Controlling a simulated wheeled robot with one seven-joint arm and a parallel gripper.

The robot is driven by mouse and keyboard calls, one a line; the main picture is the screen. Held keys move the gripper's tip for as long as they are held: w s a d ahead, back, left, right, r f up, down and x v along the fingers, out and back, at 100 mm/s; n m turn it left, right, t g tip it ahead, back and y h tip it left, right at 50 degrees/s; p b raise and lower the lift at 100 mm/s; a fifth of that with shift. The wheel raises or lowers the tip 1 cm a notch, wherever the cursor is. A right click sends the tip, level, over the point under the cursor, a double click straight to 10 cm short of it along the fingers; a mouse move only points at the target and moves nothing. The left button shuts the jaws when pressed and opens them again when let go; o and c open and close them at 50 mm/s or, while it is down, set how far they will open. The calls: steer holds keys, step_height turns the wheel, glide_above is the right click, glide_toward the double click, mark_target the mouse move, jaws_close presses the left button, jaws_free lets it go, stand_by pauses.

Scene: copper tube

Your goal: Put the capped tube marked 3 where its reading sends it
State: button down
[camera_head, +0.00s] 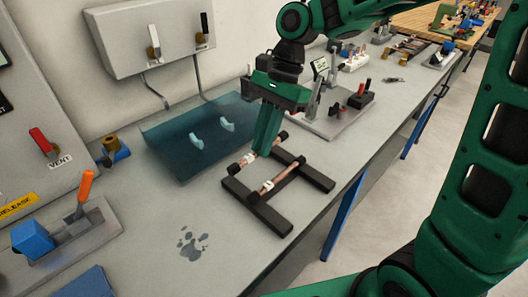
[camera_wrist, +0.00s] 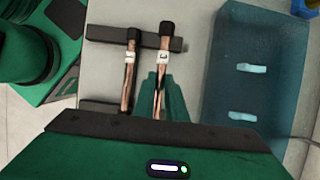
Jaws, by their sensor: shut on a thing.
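My gripper (camera_head: 266,150) is shut on a copper tube (camera_wrist: 161,77) with black end caps and a white label reading 3. The tube also shows between the fingers in the head view (camera_head: 248,159), at the far end of a dark rack (camera_head: 266,211). I cannot tell whether it still touches the rack. A second copper tube (camera_head: 279,180) lies across the rack beside it. It carries a white label (camera_wrist: 130,56) that I cannot read clearly.
A translucent blue panel (camera_head: 170,159) with two pale blue pegs (camera_head: 197,141) lies left of my gripper. A toggle-switch box (camera_head: 130,50) hangs behind. A fixture plate (camera_head: 320,122) and a black block with red tops (camera_head: 360,99) stand right. The bench is clear around a paw mark (camera_head: 191,246).

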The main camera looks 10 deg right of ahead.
steer(key=shift+w+d+f, duration=0.1)
steer(key=shift+w+f, duration=0.05)
steer(key=shift+f, duration=1.95)
steer(key=c, duration=1.8)
jaws_free()
steer(key=shift+f, duration=0.15)
steer(key=v, duration=1.1)
steer(key=shift+w+d+r, duration=0.1)
steer(key=shift+d+r, duration=0.05)
steer(key=shift+r, duration=0.5)
